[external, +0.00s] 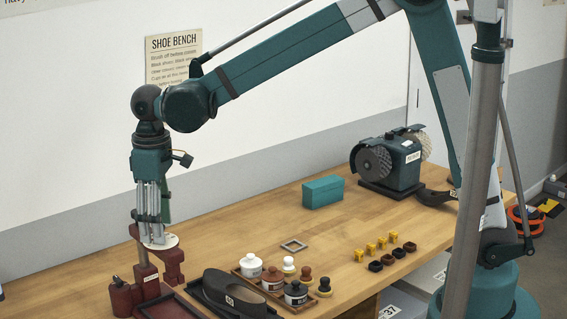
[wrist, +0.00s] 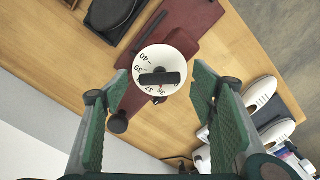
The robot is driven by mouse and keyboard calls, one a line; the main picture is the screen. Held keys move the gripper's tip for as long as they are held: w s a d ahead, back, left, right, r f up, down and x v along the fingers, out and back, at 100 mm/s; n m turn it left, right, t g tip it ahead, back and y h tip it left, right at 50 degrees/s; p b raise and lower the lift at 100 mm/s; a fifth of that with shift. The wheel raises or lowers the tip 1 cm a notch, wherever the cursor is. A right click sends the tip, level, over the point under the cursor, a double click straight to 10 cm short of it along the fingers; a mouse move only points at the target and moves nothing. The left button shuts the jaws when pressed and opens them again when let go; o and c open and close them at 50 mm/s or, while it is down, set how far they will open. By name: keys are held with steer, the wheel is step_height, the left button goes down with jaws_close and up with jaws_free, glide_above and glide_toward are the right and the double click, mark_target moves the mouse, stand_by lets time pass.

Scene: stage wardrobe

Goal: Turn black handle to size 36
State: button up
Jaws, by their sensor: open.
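A black bar handle (wrist: 160,79) lies across a round white dial (wrist: 160,58) in the wrist view. Dark size numbers run along the dial's left and lower edge, from 40 down towards 36; a small red mark shows just below the handle. The handle lies roughly level in the picture. I cannot tell which size it is set to. My gripper (wrist: 160,92) is open, its green fingers left and right of the dial, apart from the handle. In the external view my gripper (external: 153,232) hangs down over the pale dial (external: 161,242), and the handle is hidden.
The dial sits on a maroon stand (external: 146,275) at the bench's left end. A dark shoe-shaped piece (external: 222,287), a tray of jars (external: 272,270) and a teal box (external: 323,191) stand to its right.

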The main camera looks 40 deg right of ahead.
step_height(320, 180, up, 12)
stand_by(0.9)
steer(key=shift+d, duration=0.1)
